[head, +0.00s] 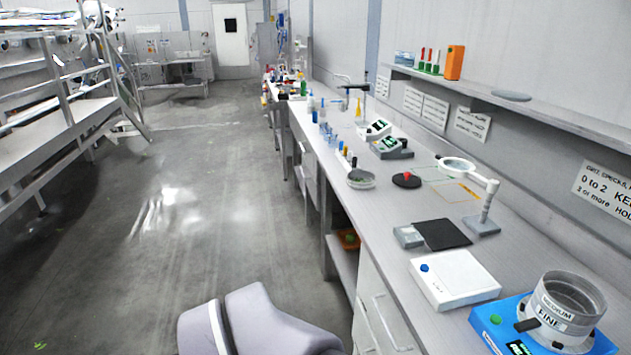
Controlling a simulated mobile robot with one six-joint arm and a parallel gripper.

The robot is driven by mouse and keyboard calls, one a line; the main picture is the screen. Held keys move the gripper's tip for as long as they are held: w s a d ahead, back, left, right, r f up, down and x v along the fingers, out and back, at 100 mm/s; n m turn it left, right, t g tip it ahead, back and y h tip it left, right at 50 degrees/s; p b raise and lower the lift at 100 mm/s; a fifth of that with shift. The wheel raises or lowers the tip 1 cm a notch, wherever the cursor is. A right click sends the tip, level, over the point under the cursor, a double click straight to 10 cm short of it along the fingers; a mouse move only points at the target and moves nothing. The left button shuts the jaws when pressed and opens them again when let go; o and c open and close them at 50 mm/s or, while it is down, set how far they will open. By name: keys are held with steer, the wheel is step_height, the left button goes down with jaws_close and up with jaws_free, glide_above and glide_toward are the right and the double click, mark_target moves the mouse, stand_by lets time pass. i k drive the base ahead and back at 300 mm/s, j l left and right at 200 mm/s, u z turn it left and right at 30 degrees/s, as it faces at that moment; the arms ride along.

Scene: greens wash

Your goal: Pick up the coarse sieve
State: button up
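A stack of metal sieves stands on a blue machine (489,318) at the lower right of the bench. The upper ring is the medium sieve (573,295), labelled MEDIUM, and is open at the top. Below it is the fine sieve (548,318), labelled FINE. I see no label reading COARSE, so I cannot tell where the coarse sieve is. A flat grey disc (511,96) lies on the wall shelf; I cannot tell what it is. My gripper is not in view; pale grey parts of my own body show at the bottom centre.
The bench (385,235) runs away along the right wall. A white box with a blue knob (455,279), a black pad (442,234), a magnifier lamp (459,166) and a round dish with greens (361,179) stand on it. The floor (190,220) left of the bench is clear.

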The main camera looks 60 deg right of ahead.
mark_target(355, 174)
steer(key=i+l+z, duration=0.2)
steer(key=i+z, duration=0.3)
steer(key=i+j+z, duration=0.1)
steer(key=i+z, duration=0.4)
steer(key=i, duration=0.2)
steer(key=i+j+z, duration=0.3)
steer(key=i+z, duration=0.2)
steer(key=i+l+z, duration=0.15)
steer(key=i+z, duration=0.3)
steer(key=i+l+z, duration=0.1)
steer(key=i+z, duration=0.15)
steer(key=z, duration=0.25)
steer(key=i+j+z, duration=0.15)
steer(key=i+z, duration=0.3)
steer(key=i+j+z, duration=0.2)
steer(key=z, duration=0.25)
steer(key=i+j+z, duration=0.35)
steer(key=z, duration=0.15)
